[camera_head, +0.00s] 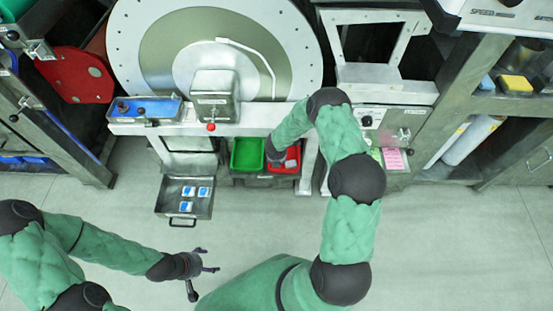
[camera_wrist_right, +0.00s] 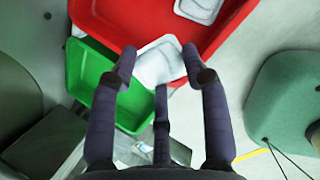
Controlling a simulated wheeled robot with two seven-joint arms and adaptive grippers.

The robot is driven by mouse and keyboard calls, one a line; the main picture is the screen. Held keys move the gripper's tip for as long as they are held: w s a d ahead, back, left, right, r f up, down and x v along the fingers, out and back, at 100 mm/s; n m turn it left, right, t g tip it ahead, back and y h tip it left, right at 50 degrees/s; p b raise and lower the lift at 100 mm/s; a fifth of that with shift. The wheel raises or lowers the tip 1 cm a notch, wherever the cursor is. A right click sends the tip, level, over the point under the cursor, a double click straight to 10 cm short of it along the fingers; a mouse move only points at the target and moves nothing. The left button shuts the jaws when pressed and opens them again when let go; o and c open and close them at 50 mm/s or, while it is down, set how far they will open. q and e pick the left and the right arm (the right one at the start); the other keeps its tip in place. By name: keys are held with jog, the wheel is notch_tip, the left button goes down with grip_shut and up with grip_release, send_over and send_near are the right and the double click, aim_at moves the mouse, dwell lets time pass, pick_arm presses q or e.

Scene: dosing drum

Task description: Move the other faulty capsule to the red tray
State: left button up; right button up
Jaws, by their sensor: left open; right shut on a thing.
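In the right wrist view, my right gripper (camera_wrist_right: 157,62) is shut on a white capsule (camera_wrist_right: 158,66) with its fingertips. The held capsule overlaps the inner side of the red tray (camera_wrist_right: 110,15); its exact height cannot be told. Another white capsule (camera_wrist_right: 200,8) lies in the red tray. In the head view, the red tray (camera_head: 296,166) stands right of the green tray (camera_head: 247,155), and my right gripper (camera_head: 275,155) is over the red tray's left side, partly hiding it. My left gripper (camera_head: 208,262) is open and empty above the floor.
The green tray shows beside the red one in the wrist view (camera_wrist_right: 85,75). A metal drawer (camera_head: 184,211) holds several blue-and-white capsules. The floor in front is clear.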

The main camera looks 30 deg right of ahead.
jog(key=o, duration=0.7)
jog(key=v, duration=1.2)
dwell(0.4)
